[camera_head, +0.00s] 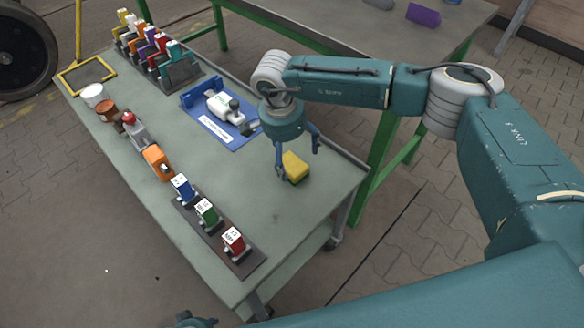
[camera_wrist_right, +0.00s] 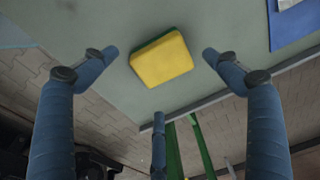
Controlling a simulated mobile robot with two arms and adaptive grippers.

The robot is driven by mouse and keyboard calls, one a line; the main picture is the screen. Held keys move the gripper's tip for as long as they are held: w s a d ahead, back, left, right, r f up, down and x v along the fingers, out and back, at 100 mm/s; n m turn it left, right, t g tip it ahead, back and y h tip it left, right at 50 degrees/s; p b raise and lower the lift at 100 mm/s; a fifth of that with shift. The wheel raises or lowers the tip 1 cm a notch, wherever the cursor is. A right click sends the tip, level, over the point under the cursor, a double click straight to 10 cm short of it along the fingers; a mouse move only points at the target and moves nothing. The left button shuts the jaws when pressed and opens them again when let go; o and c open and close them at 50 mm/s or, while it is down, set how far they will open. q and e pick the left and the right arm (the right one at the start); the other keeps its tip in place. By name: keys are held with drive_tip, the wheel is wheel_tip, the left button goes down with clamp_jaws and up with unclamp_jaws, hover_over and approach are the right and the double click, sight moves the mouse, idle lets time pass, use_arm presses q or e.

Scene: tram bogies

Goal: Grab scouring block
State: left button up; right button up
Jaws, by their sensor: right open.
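The scouring block (camera_head: 295,167), yellow with a thin green layer, lies on the grey table top near its right edge. My right gripper (camera_head: 298,160) is over it, with its fingers pointing down. In the right wrist view the block (camera_wrist_right: 162,60) sits between the two open fingertips (camera_wrist_right: 160,54), with a visible gap on each side. The fingers do not grip it. A small dark teal part at the bottom edge of the head view seems to belong to my left gripper (camera_head: 190,320); its fingers cannot be made out.
A blue tray (camera_head: 228,139) with a white bottle (camera_head: 224,109) lies behind the block. Blue, green and red items stand on a dark strip (camera_head: 245,263) at the front. An orange item (camera_head: 157,162) and several others line the left edge. The table around the block is clear.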

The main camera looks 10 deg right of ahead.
sight(292, 164)
drive_tip(key=f, duration=0.3)
drive_tip(key=w+f, duration=0.1)
drive_tip(key=f, duration=0.1)
drive_tip(key=shift+d+f, duration=0.25)
drive_tip(key=shift+f, duration=0.05)
drive_tip(key=shift+s, duration=0.1)
drive_tip(key=c, duration=1.4)
